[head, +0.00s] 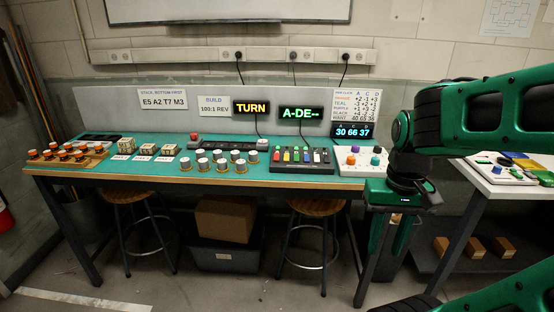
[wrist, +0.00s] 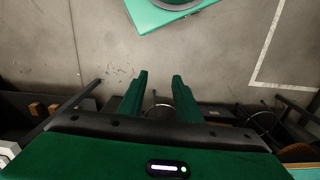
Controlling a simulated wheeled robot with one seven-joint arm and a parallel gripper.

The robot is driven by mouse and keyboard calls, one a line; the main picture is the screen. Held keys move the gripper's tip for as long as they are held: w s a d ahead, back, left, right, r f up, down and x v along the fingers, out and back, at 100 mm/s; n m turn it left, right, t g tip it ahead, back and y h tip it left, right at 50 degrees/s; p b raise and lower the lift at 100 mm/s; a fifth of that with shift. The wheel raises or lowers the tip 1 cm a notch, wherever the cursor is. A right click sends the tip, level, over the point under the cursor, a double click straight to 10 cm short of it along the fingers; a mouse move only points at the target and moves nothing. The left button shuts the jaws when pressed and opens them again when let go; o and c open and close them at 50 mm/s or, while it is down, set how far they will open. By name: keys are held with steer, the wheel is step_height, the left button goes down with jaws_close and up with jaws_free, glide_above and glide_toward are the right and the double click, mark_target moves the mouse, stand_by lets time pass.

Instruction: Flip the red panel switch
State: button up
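A dark switch panel (head: 303,168) with a row of coloured switches lies on the bench, right of centre in the head view. A small red switch (head: 286,157) seems to stand toward its left side; its position is too small to tell. My gripper (head: 390,250) hangs pointing down at the right front of the bench, well to the right of the panel. In the wrist view its two green fingers (wrist: 160,78) are apart with nothing between them. The wrist view shows floor beneath and no panel.
The green-topped bench (head: 200,182) also holds several capped cylinders (head: 220,163) left of the panel and a white knob box (head: 362,160) right of it. Stools (head: 315,207) stand underneath. A white side table (head: 490,178) is at right.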

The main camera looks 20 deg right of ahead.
stand_by(0.3)
jaws_close()
stand_by(1.6)
